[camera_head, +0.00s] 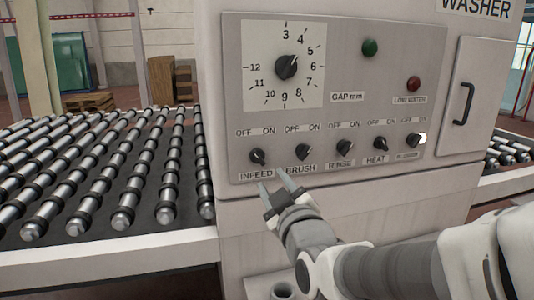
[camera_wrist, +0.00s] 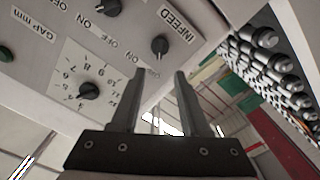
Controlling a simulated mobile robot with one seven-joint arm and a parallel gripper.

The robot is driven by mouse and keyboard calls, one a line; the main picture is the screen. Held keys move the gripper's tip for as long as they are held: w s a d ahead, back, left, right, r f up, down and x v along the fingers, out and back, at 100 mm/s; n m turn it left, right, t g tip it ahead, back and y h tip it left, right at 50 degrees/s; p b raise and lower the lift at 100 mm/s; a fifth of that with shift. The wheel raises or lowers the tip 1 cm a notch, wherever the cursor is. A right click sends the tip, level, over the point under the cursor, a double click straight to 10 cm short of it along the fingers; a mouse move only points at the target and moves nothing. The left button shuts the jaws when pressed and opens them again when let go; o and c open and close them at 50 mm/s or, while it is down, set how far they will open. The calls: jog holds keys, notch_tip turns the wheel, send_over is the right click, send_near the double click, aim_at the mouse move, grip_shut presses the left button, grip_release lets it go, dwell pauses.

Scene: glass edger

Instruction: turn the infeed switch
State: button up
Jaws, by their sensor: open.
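The infeed switch (camera_head: 258,157) is a small black rotary knob at the left end of the lower row on the washer's panel. OFF and ON are printed above it and INFEED below it. Its pointer is too small to read surely. My gripper (camera_head: 272,179) is open and empty, its fingertips just below and slightly right of the knob, near the INFEED label. In the wrist view the infeed switch (camera_wrist: 159,45) appears ahead of the open gripper (camera_wrist: 161,72), apart from both fingers.
The brush switch (camera_head: 303,152) sits close to the right, followed by the rinse (camera_head: 344,148), heat (camera_head: 381,143) and blower (camera_head: 413,140) switches. A large gap dial (camera_head: 286,67) is above. A roller conveyor (camera_head: 100,165) runs along the left.

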aim_at(259, 159)
jog(key=p+x, duration=0.2)
jog(key=p, duration=0.5)
jog(key=shift+w+r, duration=0.2)
jog(key=shift+w, duration=0.1)
jog(key=p+x, duration=0.1)
jog(key=x, duration=0.3)
jog(key=p+x, duration=0.1)
jog(key=x, duration=0.3)
jog(key=shift+w+a+f, duration=0.15)
jog(key=shift+w+f, duration=0.1)
jog(key=shift+w, duration=0.1)
grip_shut()
